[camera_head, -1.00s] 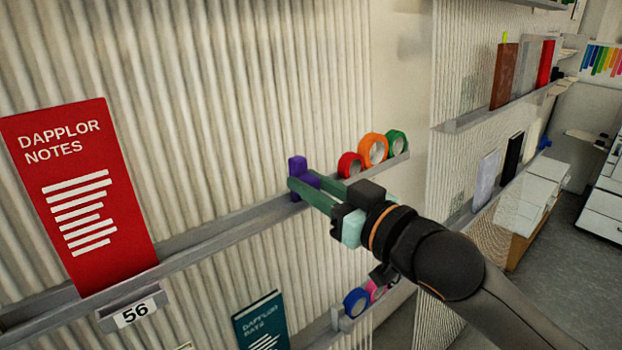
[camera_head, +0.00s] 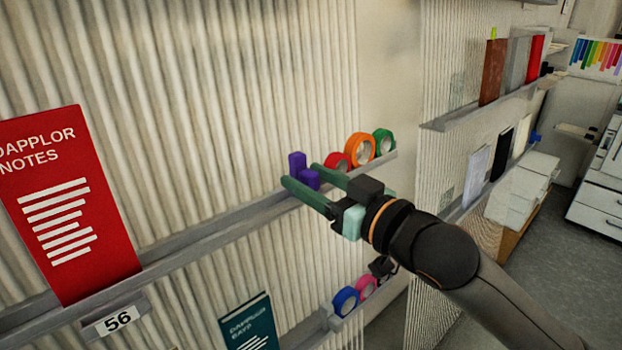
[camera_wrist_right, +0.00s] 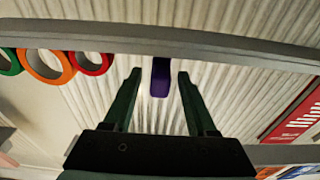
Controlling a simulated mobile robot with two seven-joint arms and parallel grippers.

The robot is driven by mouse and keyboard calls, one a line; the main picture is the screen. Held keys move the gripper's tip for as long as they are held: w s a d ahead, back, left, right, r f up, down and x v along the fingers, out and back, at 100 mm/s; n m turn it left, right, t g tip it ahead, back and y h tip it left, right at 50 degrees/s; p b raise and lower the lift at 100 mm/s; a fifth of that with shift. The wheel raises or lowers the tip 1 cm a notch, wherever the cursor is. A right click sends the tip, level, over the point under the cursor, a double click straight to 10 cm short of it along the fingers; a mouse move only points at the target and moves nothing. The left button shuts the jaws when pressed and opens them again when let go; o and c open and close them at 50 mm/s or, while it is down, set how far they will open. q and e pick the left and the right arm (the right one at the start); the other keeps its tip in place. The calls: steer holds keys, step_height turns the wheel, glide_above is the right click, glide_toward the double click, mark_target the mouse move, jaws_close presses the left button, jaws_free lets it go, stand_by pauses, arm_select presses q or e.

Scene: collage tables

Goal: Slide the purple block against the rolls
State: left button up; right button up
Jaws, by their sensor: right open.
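The purple block (camera_head: 298,164) stands on the upper grey ledge (camera_head: 215,235), left of the rolls. The red roll (camera_head: 330,159) is nearest it, then the orange roll (camera_head: 360,149) and the green roll (camera_head: 383,142). My right gripper (camera_head: 300,175) is open, its green fingers on either side of the block. In the right wrist view the block (camera_wrist_right: 160,78) sits between the fingertips with a gap on each side. There one finger lies between the block and the red roll (camera_wrist_right: 91,63), which are apart. My left gripper is not in view.
A red "Dapplor Notes" booklet (camera_head: 70,205) stands on the same ledge at the left, above a "56" tag (camera_head: 117,320). A lower ledge holds a teal booklet (camera_head: 247,322) and blue and pink rolls (camera_head: 346,300). The ledge between the red booklet and the block is bare.

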steer(key=b+v, duration=0.2)
steer(key=v, duration=1)
steer(key=shift+s+d, duration=0.2)
